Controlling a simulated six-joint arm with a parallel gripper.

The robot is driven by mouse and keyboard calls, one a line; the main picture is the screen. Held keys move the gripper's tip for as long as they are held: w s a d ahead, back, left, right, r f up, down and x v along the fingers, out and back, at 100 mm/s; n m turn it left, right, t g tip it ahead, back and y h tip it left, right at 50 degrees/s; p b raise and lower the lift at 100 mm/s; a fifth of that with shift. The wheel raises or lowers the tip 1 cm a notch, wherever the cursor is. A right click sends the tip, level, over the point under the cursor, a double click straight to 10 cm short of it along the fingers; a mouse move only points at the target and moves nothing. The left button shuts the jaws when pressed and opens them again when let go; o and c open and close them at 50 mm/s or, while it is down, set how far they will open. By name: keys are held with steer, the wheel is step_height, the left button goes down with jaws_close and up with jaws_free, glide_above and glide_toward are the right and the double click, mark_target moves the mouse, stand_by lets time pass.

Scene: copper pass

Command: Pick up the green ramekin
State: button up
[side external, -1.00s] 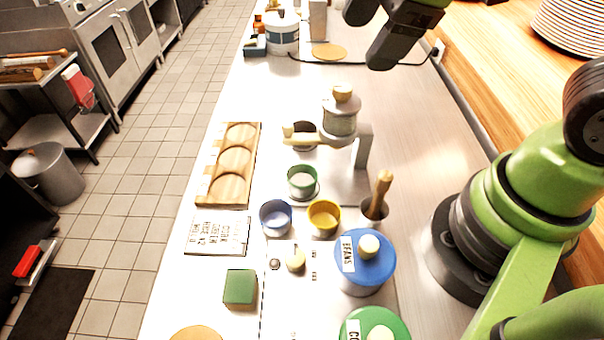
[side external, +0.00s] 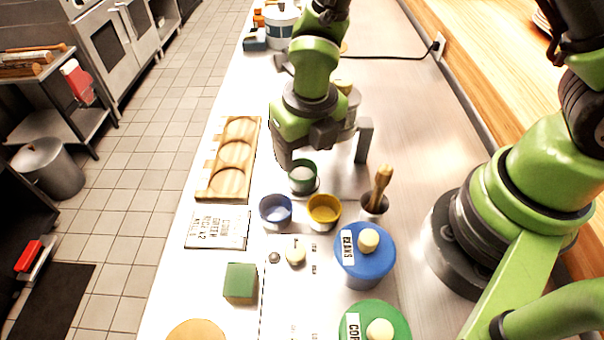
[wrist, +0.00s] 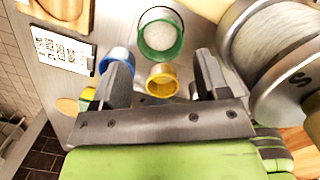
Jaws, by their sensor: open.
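The green ramekin (side external: 303,177) stands upright on the steel counter in front of the grinder, with pale contents inside. In the wrist view the green ramekin (wrist: 160,36) is at the top centre, beyond the fingertips and apart from them. My gripper (side external: 300,150) is above and just behind the ramekin in the side view, partly covering the grinder. In the wrist view my gripper (wrist: 160,72) has its two fingers spread wide, with nothing held between them.
A blue ramekin (side external: 275,210) and a yellow ramekin (side external: 323,210) stand close in front. A wooden-handled tool (side external: 380,188) and a blue-lidded canister (side external: 364,258) are at the right. A wooden tray (side external: 233,160) lies at the left. The grinder (side external: 350,95) stands close behind my gripper.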

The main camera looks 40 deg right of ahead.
mark_target(301, 178)
steer(key=shift+w+d+f, duration=0.1)
steer(key=shift+w+f, duration=0.1)
steer(key=shift+f, duration=1.3)
steer(key=shift+w+f, duration=0.15)
steer(key=shift+f, duration=1.3)
steer(key=c, duration=0.7)
steer(key=shift+r, duration=0.15)
